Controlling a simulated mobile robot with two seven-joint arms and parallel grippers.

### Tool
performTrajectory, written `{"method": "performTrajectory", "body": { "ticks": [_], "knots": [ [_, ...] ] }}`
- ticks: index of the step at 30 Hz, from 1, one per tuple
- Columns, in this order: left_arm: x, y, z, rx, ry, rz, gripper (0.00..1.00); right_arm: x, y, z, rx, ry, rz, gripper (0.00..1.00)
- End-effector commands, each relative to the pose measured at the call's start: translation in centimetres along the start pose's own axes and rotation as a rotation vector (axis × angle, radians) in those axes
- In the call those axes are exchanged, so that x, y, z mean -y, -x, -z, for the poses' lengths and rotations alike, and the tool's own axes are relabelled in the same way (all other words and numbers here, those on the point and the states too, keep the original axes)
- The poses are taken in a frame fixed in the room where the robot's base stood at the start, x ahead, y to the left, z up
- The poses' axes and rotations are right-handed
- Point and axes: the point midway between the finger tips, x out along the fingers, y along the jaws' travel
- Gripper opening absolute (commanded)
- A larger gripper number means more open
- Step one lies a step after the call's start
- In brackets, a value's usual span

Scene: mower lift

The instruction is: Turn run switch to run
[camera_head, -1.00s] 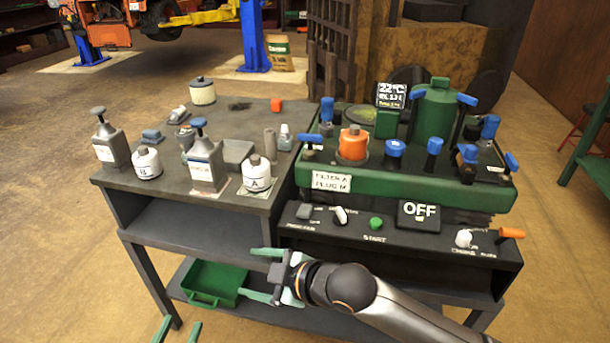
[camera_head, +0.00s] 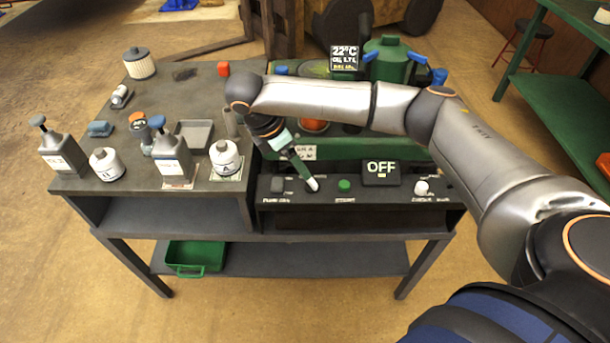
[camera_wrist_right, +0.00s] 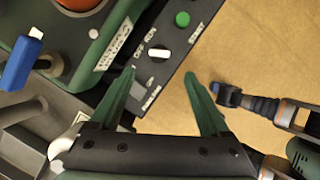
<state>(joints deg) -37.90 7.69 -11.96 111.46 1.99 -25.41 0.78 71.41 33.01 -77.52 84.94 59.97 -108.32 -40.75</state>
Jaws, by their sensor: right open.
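The green start button (camera_head: 344,185) is right of the switch. A display (camera_head: 381,172) reads OFF. Bottles stand on the left bench (camera_head: 215,105). My right arm hides much of the green machine.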

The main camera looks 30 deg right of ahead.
Motion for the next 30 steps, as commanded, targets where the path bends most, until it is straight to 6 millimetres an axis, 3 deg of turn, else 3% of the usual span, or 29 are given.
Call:
{"method": "performTrajectory", "body": {
  "ticks": [6, 13, 26, 30],
  "knots": [
    [-0.2, -0.5, -0.1, -0.003, -0.002, -0.006, 0.50, 0.1, -4.9, 0.0, 0.002, 0.000, 0.002, 0.80],
    [-0.3, -0.8, -0.1, -0.003, -0.004, -0.010, 0.50, 0.0, -8.3, 0.1, 0.001, 0.000, -0.001, 0.80],
    [-0.4, -0.8, -0.1, -0.001, -0.004, -0.012, 0.50, 0.0, -9.3, 0.1, -0.001, 0.000, -0.004, 0.80],
    [-0.5, -0.8, -0.1, -0.003, -0.004, -0.013, 0.50, 0.0, -9.3, 0.1, -0.001, 0.000, -0.004, 0.67]
  ]
}}
